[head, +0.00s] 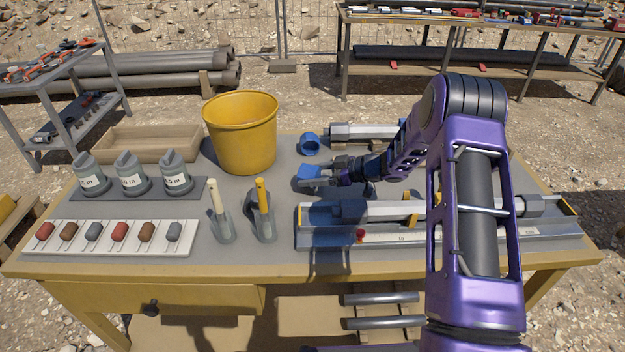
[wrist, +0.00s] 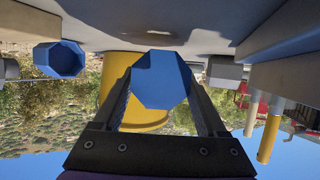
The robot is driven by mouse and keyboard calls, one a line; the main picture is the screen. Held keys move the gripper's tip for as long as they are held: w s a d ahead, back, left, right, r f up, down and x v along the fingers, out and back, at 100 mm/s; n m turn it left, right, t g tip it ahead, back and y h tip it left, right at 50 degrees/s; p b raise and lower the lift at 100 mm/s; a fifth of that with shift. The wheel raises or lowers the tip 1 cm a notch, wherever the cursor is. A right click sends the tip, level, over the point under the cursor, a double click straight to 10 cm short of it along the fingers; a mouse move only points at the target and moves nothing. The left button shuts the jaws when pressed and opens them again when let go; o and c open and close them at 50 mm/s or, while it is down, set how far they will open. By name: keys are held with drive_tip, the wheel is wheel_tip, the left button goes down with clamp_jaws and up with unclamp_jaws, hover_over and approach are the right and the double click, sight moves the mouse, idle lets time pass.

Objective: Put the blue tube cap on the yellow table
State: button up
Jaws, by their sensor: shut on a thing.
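My gripper (head: 322,176) reaches over the middle of the work table and is shut on a blue tube cap (head: 307,171). In the wrist view the same cap (wrist: 160,79) sits between my two fingers. The cap is low over the grey top; I cannot tell whether it touches. A second blue cap (head: 309,144) stands on the table behind it and also shows at the left of the wrist view (wrist: 58,59). The table (head: 260,271) has a yellow frame and front edge with a grey top.
A yellow bucket (head: 241,133) stands left of my gripper. A long grey tube assembly (head: 375,211) lies in a tray at front right; another tube (head: 365,131) lies behind. Bare grey top shows between the trowels and my gripper.

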drive_tip(key=shift+f, duration=0.65)
drive_tip(key=shift+f, duration=0.15)
drive_tip(key=o, duration=1.3)
drive_tip(key=shift+r, duration=0.2)
drive_tip(key=v, duration=0.7)
drive_tip(key=shift+s+d, duration=0.1)
drive_tip(key=shift+d, duration=0.1)
